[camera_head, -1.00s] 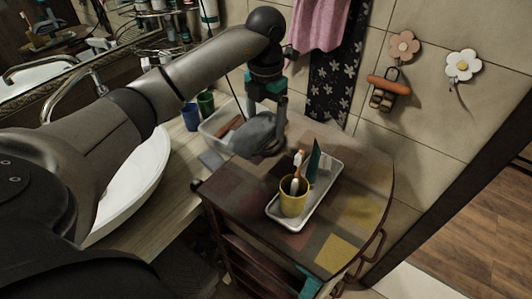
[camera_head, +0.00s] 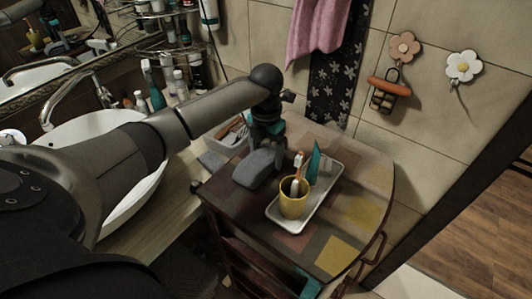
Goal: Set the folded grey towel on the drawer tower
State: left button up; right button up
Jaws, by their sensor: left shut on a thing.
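The folded grey towel (camera_head: 255,168) is at the back left of the drawer tower's (camera_head: 325,255) patchwork top, low over it or touching it; I cannot tell which. My left gripper (camera_head: 266,148) points down and is shut on the towel's upper part. The fingers partly hide the towel. The right gripper is not in view.
A white tray (camera_head: 325,208) on the tower top, right of the towel, holds a yellow cup (camera_head: 293,204) with toothbrushes and a teal item (camera_head: 314,163). The counter with the sink basin (camera_head: 125,205) is to the left. Yellow-patched top at the front right is clear.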

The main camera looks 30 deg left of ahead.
aim_at(266, 152)
pick_arm(q)
jog(key=shift+f, duration=0.15)
jog(key=o, duration=1.1)
jog(key=shift+o, duration=0.2)
jog(key=shift+r, duration=0.25)
notch_tip(266, 152, up, 12)
